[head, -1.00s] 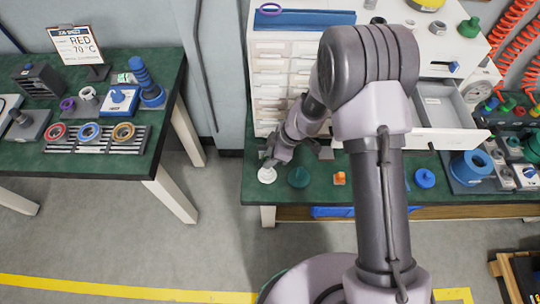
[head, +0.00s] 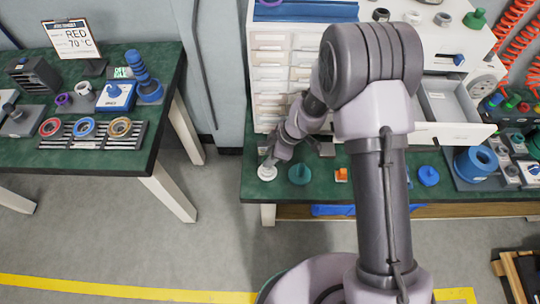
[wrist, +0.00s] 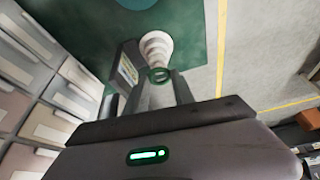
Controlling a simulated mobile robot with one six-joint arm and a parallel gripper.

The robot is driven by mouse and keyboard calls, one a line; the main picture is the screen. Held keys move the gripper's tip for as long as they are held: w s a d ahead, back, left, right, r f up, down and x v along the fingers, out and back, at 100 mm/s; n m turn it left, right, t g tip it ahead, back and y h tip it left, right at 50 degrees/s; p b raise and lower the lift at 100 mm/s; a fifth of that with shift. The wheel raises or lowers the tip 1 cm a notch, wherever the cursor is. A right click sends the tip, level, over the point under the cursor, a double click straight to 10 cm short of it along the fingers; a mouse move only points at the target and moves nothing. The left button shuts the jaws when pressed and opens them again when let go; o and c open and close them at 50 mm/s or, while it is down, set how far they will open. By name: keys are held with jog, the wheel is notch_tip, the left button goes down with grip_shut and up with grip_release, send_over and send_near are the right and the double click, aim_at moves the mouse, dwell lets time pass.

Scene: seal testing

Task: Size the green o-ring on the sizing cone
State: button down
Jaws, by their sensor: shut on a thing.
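The ring cannot be made out there.
A teal cone-like piece (head: 299,174), an orange piece (head: 341,175) and a blue piece (head: 428,176) stand along the bench front. A white drawer cabinet (head: 270,60) rises behind my gripper, with a drawer (head: 447,105) open at right. Another bench (head: 100,158) stands left across a floor gap.

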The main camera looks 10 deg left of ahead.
jog(key=shift+f+b, duration=0.5)
jog(key=shift+f, duration=0.05)
jog(key=shift+f+b, duration=0.35)
jog(key=shift+f, duration=0.2)
jog(key=c, duration=1)
grip_release()
jog(key=shift+o, duration=0.2)
notch_tip(320, 180, up, 9)
jog(key=p, duration=0.4)
jog(key=shift+r, duration=0.1)
